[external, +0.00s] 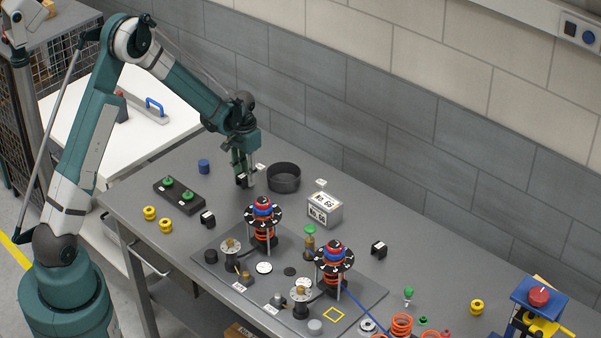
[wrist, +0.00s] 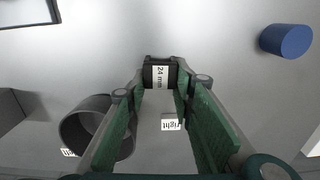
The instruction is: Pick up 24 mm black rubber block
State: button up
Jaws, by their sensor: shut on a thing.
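The black rubber block (wrist: 160,74), with a white "24 mm" label, sits between my fingertips in the wrist view. My gripper (wrist: 160,82) is shut on it, with one green finger on each side. In the external view my gripper (external: 243,174) points down at the far side of the grey table, left of the dark round bowl. The block (external: 242,181) shows there as a small dark shape at the fingertips. I cannot tell whether it touches the table or hangs just above it.
The dark bowl (external: 284,178) stands close to the right of my gripper, and a blue cylinder (external: 204,166) to its left. A black holder with green knobs (external: 188,195) lies nearer. Two similar labelled black blocks (external: 208,218) (external: 379,250) and the fixture plate (external: 215,268) are farther off.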

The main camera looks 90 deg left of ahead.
jog(key=shift+r, duration=0.1)
jog(key=shift+r, duration=4.9)
